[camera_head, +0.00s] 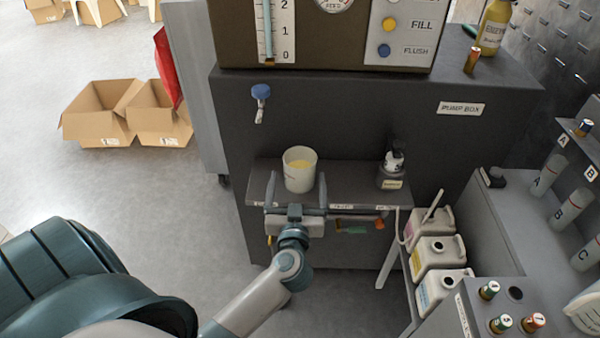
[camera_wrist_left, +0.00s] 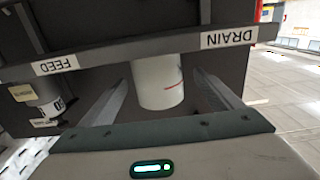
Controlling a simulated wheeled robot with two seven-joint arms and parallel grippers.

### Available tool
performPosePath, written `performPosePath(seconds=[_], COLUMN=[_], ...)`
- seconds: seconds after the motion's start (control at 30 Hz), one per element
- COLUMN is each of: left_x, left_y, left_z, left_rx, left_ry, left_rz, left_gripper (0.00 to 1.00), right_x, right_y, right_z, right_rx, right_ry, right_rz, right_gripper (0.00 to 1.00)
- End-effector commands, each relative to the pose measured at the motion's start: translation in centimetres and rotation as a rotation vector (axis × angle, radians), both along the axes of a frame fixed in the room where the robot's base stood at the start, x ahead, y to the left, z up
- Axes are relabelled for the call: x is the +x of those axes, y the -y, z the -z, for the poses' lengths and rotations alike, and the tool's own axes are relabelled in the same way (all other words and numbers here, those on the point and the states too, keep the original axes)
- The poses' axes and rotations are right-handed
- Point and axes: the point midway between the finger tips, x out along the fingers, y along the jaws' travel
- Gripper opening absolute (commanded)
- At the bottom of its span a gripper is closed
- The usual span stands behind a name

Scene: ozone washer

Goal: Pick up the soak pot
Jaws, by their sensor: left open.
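The soak pot (camera_head: 300,172) is a white cup with something yellow inside. It stands upright on the narrow grey shelf (camera_head: 345,190) at the front of the dark cabinet. My left gripper (camera_head: 297,182) is open, with one finger on each side of the pot. In the left wrist view the pot (camera_wrist_left: 159,88) shows between the two spread fingers (camera_wrist_left: 163,98), with gaps on both sides. A red mark shows on its wall. My right gripper is in neither view.
A blue-handled tap (camera_head: 260,95) juts out above left. White jugs (camera_head: 435,252) stand lower right. Cardboard boxes (camera_head: 125,112) lie on the floor at left, which is otherwise mostly clear.

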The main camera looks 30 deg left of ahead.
Motion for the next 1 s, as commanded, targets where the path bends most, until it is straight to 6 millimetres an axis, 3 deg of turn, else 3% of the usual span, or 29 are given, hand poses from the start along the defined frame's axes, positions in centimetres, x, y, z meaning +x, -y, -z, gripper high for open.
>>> performPosePath(seconds=[0.4,0.93,1.0], left_x=[4.0,4.3,4.3], left_y=[-2.0,-2.1,-2.1], left_z=[0.7,0.7,0.7], left_rx=[0.001,0.000,0.000], left_ry=[0.001,0.000,0.000], left_rz=[0.000,0.000,0.000], left_gripper=[0.86,0.86,0.72], right_x=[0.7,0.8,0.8], right_y=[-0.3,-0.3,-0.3], right_z=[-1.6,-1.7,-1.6], right_rx=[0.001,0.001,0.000], right_ry=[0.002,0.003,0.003], right_rz=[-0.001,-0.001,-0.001], right_gripper=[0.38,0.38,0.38])
